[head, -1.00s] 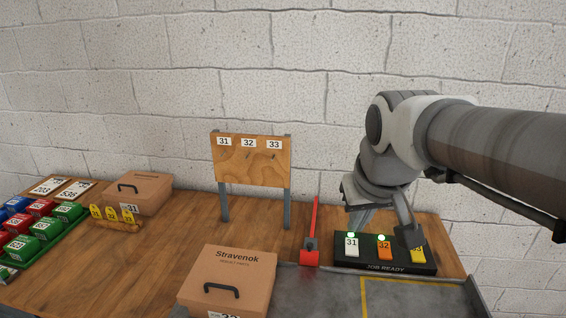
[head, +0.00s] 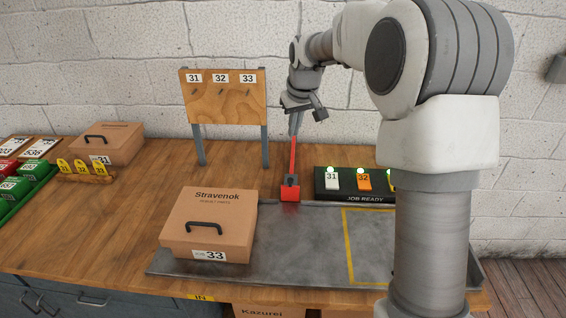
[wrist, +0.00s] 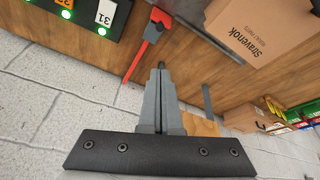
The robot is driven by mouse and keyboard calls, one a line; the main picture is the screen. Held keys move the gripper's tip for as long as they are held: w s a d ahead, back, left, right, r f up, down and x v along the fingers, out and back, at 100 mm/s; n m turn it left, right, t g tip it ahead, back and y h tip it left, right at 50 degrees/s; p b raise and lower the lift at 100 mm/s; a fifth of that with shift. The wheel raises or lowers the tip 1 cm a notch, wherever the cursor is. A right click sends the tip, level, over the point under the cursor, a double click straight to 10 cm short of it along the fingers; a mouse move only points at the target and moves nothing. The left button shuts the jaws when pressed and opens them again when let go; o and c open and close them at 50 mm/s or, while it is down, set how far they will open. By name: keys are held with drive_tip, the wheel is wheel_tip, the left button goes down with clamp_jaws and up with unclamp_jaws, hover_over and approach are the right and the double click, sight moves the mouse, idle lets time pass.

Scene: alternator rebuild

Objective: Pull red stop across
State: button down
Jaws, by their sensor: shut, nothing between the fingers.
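The red stop (head: 290,193) stands at the back edge of the grey metal tray, with a dark block on its base and a long thin red bar pointing up and back. It also shows in the wrist view (wrist: 141,56), left of the fingertips. My gripper (head: 296,132) is shut and empty, over the far end of the red bar in the head view. In the wrist view, the closed fingers (wrist: 160,68) are beside the bar with a gap visible between them.
A closed Stravenok box marked 33 (head: 211,232) stands on the grey tray (head: 300,258). The JOB READY panel (head: 345,197), with lit green lamps, is right of the stop. A wooden board (head: 223,100) on posts stands behind left.

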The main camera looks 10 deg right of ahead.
drive_tip(key=w+f+b, duration=0.1)
drive_tip(key=w+f, duration=0.6)
drive_tip(key=f, duration=0.2)
drive_tip(key=shift+a+y, duration=0.15)
drive_tip(key=shift+y, duration=0.15)
drive_tip(key=shift+f, duration=0.1)
drive_tip(key=f, duration=0.9)
drive_tip(key=shift+w+a+f+p, duration=0.1)
drive_tip(key=shift+w+f+p, duration=0.15)
drive_tip(key=shift+w+p, duration=0.15)
drive_tip(key=shift+s+f, duration=0.2)
drive_tip(key=shift+s, duration=0.5)
drive_tip(key=shift+s, duration=0.2)
